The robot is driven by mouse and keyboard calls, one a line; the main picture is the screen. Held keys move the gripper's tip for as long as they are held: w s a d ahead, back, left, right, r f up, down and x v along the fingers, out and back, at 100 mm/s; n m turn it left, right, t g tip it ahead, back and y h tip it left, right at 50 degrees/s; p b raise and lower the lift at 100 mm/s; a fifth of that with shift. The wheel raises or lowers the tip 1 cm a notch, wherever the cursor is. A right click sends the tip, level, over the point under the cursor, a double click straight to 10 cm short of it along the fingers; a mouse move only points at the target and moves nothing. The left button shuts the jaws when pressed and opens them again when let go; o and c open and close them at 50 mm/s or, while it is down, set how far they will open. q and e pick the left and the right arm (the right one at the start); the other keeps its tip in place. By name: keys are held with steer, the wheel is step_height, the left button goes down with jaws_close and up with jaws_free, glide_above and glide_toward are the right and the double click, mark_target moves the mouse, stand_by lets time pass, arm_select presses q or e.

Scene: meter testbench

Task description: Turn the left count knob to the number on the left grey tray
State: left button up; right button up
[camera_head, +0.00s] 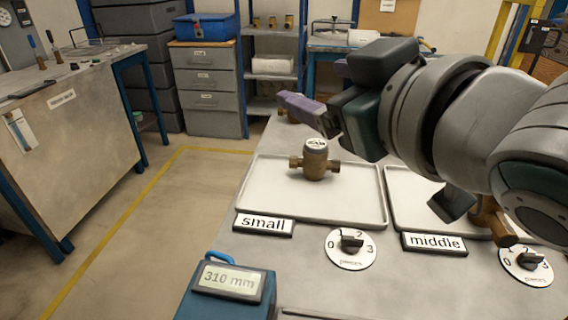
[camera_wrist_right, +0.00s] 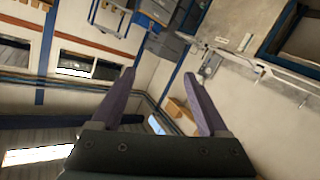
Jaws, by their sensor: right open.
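The left count knob (camera_head: 351,243) is a black knob on a white round dial marked 0 to 3, in front of the left tray (camera_head: 262,205). I cannot tell for sure which number it points to. The left tray is pale grey with a "small" label (camera_head: 264,225) at its front. One brass meter (camera_head: 315,160) stands upright on it; no printed number shows on the tray. My right gripper (camera_head: 291,106) is raised above the tray's far side, apart from knob and meter. Its purple fingers are spread and empty in the right wrist view (camera_wrist_right: 160,76). My left gripper is not visible.
A second tray (camera_head: 402,190), labelled "middle" (camera_head: 434,243), and a second knob (camera_head: 528,260) are at the right, partly hidden by my right arm. A display reading "310 mm" (camera_head: 229,281) stands at the bench's near left. The floor to the left is clear.

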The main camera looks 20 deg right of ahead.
steer(key=w+a+r+n+t+y+b, duration=0.3)
steer(key=a+r+n+t+y, duration=0.1)
steer(key=a+r+n+y, duration=0.4)
steer(key=s+a+f+n+g+y+b, duration=0.2)
steer(key=s+a+n+g+y+b, duration=0.15)
steer(key=a+n+g+y, duration=0.85)
steer(key=n+g+h+b, duration=0.6)
steer(key=g+h, duration=0.2)
steer(key=h, duration=1.2)
glide_toward(353, 237)
step_height(353, 237, down, 8)
steer(key=shift+s+d+f, duration=0.1)
steer(key=shift+s+f, duration=0.05)
steer(key=shift+f, duration=0.05)
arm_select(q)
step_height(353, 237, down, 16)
